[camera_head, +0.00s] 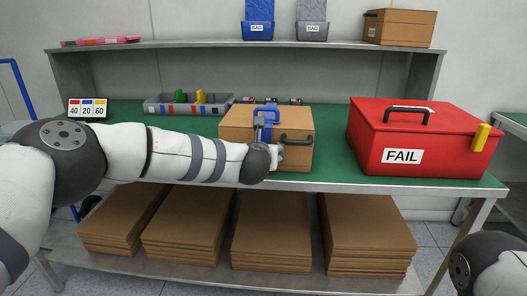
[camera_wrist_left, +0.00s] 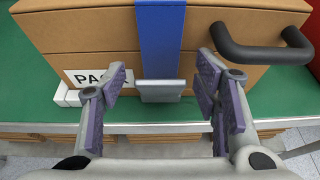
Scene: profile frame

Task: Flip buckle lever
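A tan box (camera_head: 236,124) stands on the green-topped bench, with a blue strap (camera_wrist_left: 160,36) down its front. A grey metal buckle lever (camera_wrist_left: 160,90) sits at the strap's lower end in the left wrist view. My left gripper (camera_wrist_left: 161,78) is open, with one finger on each side of the lever and a gap on both sides. In the head view the gripper (camera_head: 276,154) is at the box's front, partly hidden by my arm, and the lever cannot be made out. My right gripper is out of view; only part of that arm shows at bottom right.
A black handle (camera_wrist_left: 262,42) sticks out from the box front, close to the right finger. A red FAIL box (camera_head: 420,135) stands to the right. A grey parts tray (camera_head: 165,107) is behind left. Stacked cardboard (camera_head: 272,230) fills the lower shelf. An upper shelf (camera_head: 200,43) runs behind.

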